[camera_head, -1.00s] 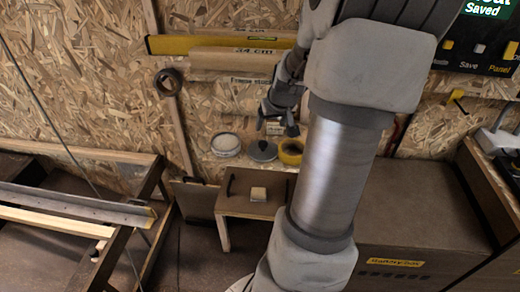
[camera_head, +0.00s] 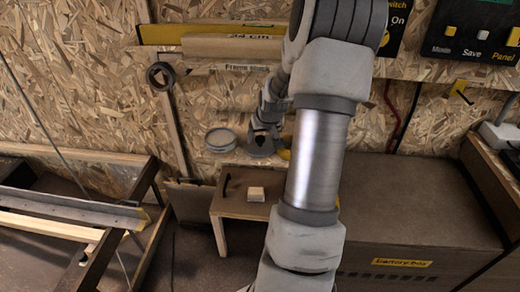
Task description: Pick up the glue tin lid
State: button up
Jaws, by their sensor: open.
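A round grey tin with a pale top (camera_head: 221,139) sits on the narrow wall shelf. Just right of it is a darker grey round lid-like piece (camera_head: 259,150), partly hidden by my gripper (camera_head: 263,140). I cannot tell for sure which is the glue tin lid. My gripper is open, its fingers pointing down right at the darker piece. Whether they touch it cannot be told.
A yellow roll (camera_head: 285,154) is mostly hidden close behind my arm. Below stands a small wooden stool (camera_head: 235,208) with a pale block (camera_head: 256,193) on top. A large brown battery box (camera_head: 420,215) fills the right. A wooden trestle (camera_head: 80,210) stands at left.

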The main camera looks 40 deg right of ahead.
jog(key=shift+w+d+f, duration=0.1)
jog(key=shift+w+f, duration=0.1)
jog(key=shift+f, duration=0.25)
jog(key=shift+r, duration=0.1)
grip_shut()
jog(key=shift+r, duration=0.15)
